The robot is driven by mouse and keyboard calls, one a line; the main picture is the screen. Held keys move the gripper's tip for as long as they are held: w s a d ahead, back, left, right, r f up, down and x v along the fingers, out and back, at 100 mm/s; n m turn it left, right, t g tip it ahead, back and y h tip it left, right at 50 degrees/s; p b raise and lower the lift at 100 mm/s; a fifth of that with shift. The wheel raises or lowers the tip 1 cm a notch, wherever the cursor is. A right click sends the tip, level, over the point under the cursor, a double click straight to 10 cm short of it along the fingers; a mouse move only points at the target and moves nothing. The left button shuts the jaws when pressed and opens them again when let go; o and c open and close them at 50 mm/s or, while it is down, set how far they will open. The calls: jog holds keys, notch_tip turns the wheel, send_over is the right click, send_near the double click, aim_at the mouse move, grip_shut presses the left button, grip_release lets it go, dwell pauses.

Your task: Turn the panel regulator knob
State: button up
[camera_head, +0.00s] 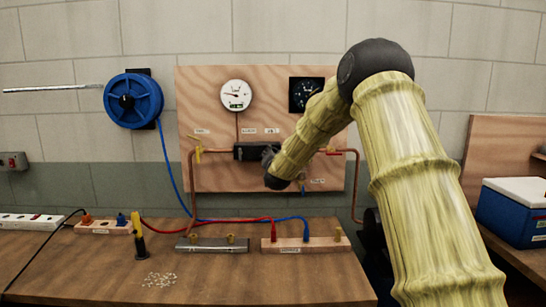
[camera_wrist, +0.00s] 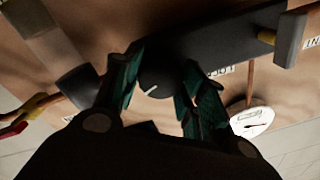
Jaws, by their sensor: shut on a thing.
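The panel regulator is a black block (camera_head: 246,152) at the middle of the wooden panel (camera_head: 205,85), with copper pipes on both sides. In the wrist view its dark body (camera_wrist: 215,42) runs across the top. The round black regulator knob (camera_wrist: 153,84) carries a white pointer line and sits between the two fingers. My gripper (camera_wrist: 161,80) is shut on the knob, one green-black finger on each side. In the head view my gripper (camera_head: 270,157) is at the regulator's right end, partly hidden by my arm, and the knob cannot be made out.
A white gauge (camera_head: 236,95) and a black dial (camera_head: 306,94) are above the regulator. A yellow valve handle (camera_head: 197,148) is on the left pipe. A blue hose reel (camera_head: 133,101) hangs left. The bench (camera_head: 215,286) below holds manifolds, hoses and small loose pieces.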

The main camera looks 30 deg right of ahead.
jog(key=shift+f, duration=0.3)
jog(key=o, duration=1)
jog(key=shift+o, duration=0.2)
jog(key=shift+r, duration=0.1)
jog(key=shift+r, duration=0.1)
jog(key=v, duration=1.2)
jog(key=shift+d, duration=0.1)
